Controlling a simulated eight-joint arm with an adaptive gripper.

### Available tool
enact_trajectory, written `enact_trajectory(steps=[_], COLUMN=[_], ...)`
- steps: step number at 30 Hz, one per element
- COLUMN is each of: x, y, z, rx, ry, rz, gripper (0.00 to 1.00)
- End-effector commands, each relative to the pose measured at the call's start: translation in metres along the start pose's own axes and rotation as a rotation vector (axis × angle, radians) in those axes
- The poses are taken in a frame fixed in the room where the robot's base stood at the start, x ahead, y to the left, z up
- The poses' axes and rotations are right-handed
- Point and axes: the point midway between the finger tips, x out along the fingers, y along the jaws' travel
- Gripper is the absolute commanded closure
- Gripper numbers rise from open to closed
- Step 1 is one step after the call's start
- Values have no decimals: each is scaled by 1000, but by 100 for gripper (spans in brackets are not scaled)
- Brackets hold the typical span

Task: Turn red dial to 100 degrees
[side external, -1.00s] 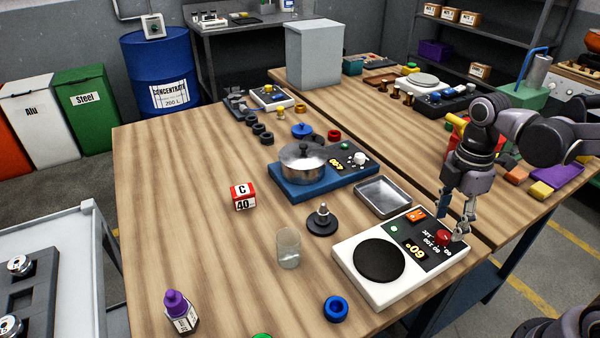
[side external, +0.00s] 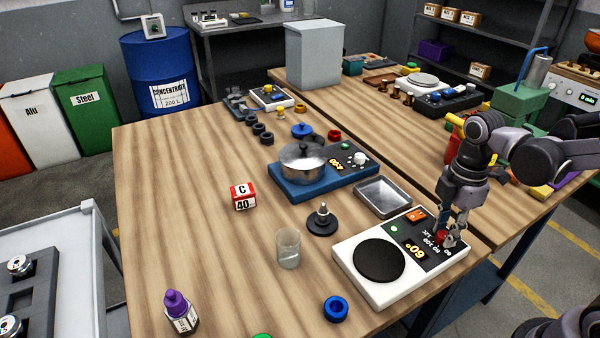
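The red dial (side external: 441,238) sits on the dark panel of a white hot plate device (side external: 376,302) at the right front of the table. The display (side external: 414,252) appears to read 60°. My gripper (side external: 447,240) points down at the dial, with its fingers around or right beside it. The fingers partly hide the dial. I cannot tell whether they touch it or how far they are closed.
An orange switch (side external: 416,215) and a green button (side external: 394,227) share the panel. A metal tray (side external: 382,197) lies just behind the device. A blue hot plate with a pot (side external: 303,163) stands farther back. A glass beaker (side external: 288,248) and a blue ring (side external: 336,309) stand to the left.

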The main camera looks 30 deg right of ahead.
Motion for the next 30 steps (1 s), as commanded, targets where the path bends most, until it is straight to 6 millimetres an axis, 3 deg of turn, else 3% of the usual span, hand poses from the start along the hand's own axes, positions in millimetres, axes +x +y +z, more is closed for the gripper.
enact_trajectory(steps=[14,30], x=[0,0], y=[0,-2], z=[0,1], rx=[133,622], ry=[6,27], rz=[1,2], gripper=[100,100])
